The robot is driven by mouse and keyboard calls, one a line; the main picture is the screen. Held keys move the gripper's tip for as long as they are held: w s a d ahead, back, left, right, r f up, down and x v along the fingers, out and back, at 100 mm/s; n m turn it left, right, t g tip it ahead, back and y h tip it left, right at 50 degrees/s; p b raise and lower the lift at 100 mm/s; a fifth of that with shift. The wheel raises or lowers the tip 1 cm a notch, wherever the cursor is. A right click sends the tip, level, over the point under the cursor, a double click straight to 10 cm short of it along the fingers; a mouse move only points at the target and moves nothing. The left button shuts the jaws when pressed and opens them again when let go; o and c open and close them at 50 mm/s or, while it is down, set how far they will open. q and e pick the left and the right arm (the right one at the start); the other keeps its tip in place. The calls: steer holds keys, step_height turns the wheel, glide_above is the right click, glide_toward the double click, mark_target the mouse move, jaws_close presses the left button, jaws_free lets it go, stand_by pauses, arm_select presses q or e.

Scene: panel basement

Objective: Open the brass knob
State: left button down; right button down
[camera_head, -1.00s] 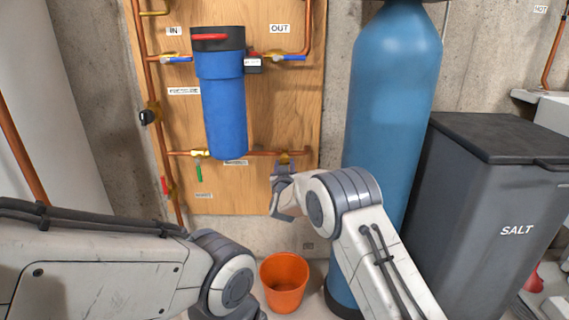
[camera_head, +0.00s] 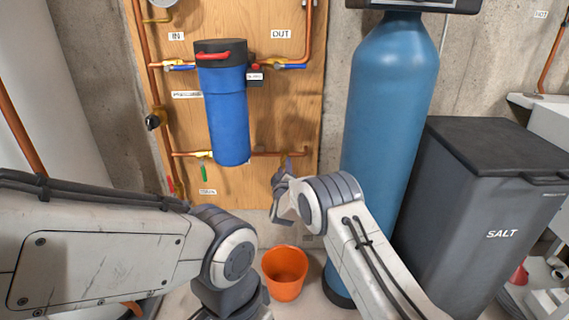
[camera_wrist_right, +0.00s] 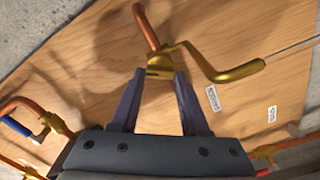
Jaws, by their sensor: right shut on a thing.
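The brass knob (camera_wrist_right: 163,67) is on a brass fitting at the end of a copper pipe on the wooden board. In the right wrist view it sits between the tips of my right gripper (camera_wrist_right: 160,80), which is shut on it. A curved brass spout reaches to the right from the fitting. In the head view my right gripper (camera_head: 286,168) is at the right end of the low copper pipe, under the blue filter, and hides most of the knob. My left gripper is out of view; only my left arm shows.
The blue filter housing (camera_head: 228,115) hangs left of my right gripper. A blue tank (camera_head: 390,110) stands close to the right of it, with a grey salt bin (camera_head: 470,210) beyond. An orange bucket (camera_head: 285,275) stands on the floor below.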

steer(key=n+p, duration=0.1)
steer(key=n, duration=0.4)
steer(key=shift+p, duration=0.4)
steer(key=shift+a+n, duration=0.1)
steer(key=shift+n, duration=0.2)
steer(key=shift+c, duration=2)
jaws_free()
steer(key=shift+f, duration=0.1)
